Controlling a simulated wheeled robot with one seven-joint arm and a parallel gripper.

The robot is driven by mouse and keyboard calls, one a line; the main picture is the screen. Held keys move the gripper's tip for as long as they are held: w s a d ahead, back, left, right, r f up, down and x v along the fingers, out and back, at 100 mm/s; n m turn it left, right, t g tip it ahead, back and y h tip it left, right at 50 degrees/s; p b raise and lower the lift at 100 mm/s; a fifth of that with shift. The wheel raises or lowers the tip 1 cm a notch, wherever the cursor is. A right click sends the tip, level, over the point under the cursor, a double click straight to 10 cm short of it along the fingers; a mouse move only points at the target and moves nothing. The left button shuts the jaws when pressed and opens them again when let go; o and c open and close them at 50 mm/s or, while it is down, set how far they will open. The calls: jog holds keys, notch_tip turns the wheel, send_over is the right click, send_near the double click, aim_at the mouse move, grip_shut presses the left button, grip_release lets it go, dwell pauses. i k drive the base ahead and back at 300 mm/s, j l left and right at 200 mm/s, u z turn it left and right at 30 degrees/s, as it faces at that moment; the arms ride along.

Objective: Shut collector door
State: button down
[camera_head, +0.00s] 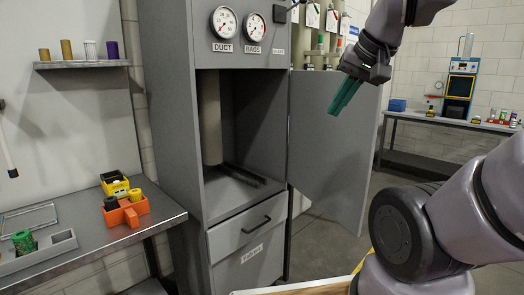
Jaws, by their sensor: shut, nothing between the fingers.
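The collector is a tall grey cabinet (170,130) with two gauges on its upper front. Its grey door (325,150) stands wide open, swung out to the right from the opening's right edge. Inside the opening are a vertical cylinder (210,120) and a dark rail-like piece on the floor. My gripper (340,106) has green fingers, shut and empty, pointing down and left. It overlaps the top of the open door in the picture; I cannot tell whether it touches the door.
Below the opening is a drawer (248,225) with a dark handle. A metal bench (165,215) with an orange tray (128,208) and other containers stands at left. A second bench (440,118) with equipment stands at the back right. Bare floor shows beyond the door.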

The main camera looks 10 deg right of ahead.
aim_at(330, 158)
jog(key=l+u, duration=0.1)
jog(key=u, duration=0.2)
jog(key=l+u, duration=0.55)
jog(key=l, duration=0.45)
jog(key=k+l+u, duration=0.1)
jog(key=l+u, duration=0.2)
jog(key=l, duration=0.4)
jog(key=k+l, duration=0.1)
jog(key=l, duration=0.4)
jog(key=k+l, duration=0.1)
jog(key=l, duration=0.35)
jog(key=k+l, duration=0.1)
jog(key=l, duration=0.9)
jog(key=k, duration=0.7)
jog(key=u, duration=0.05)
